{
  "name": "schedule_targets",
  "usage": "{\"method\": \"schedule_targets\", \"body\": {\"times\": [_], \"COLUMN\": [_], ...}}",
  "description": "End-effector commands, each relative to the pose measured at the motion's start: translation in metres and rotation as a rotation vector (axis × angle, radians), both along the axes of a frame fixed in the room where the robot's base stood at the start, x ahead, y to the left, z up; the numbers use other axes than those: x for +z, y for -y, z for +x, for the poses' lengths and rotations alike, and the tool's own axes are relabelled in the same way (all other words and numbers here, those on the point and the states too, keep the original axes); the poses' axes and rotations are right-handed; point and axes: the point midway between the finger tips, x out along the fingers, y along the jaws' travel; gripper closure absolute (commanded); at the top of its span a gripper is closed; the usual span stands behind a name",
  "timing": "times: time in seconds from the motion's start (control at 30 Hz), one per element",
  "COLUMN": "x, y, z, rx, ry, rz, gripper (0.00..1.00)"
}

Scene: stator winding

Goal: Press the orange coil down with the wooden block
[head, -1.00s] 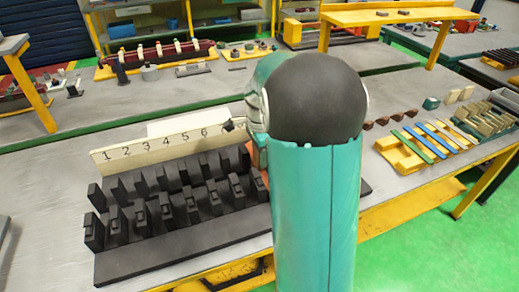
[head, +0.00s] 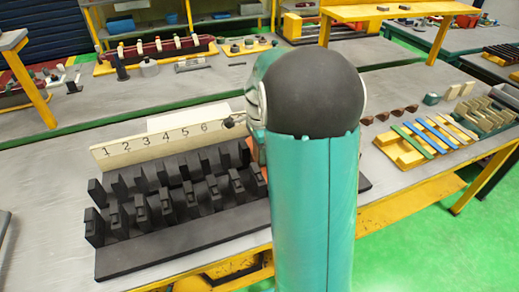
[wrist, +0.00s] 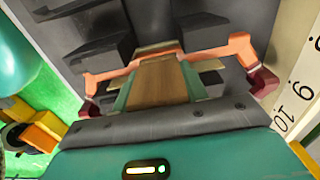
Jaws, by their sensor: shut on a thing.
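My gripper (wrist: 157,85) is shut on the wooden block (wrist: 158,88), which sits between its green fingers in the wrist view. The orange coil (wrist: 238,46) spreads to both sides beyond the block, with dark red ends. The block's far end overlaps the coil's middle; whether they touch is unclear. The dark stator (head: 180,238) lies on the table in the head view, with rows of upright black teeth. My arm hides the gripper, the block and most of the coil there; only a sliver of orange shows beside the arm.
A pale board numbered from 1 (head: 150,147) stands behind the stator. To the right lie yellow, green and blue strips (head: 433,130) and a holder with several wooden pieces (head: 485,115). The table left of the stator is bare.

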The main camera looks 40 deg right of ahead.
Motion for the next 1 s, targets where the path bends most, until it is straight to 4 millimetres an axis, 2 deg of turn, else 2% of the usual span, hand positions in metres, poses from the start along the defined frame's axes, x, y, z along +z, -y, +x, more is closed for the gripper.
{"method": "schedule_targets", "body": {"times": [1.0], "x": [-0.0068], "y": [-0.0004], "z": [-0.0002], "rx": [0.0], "ry": [-0.002], "rz": [0.001], "gripper": [0.93]}}
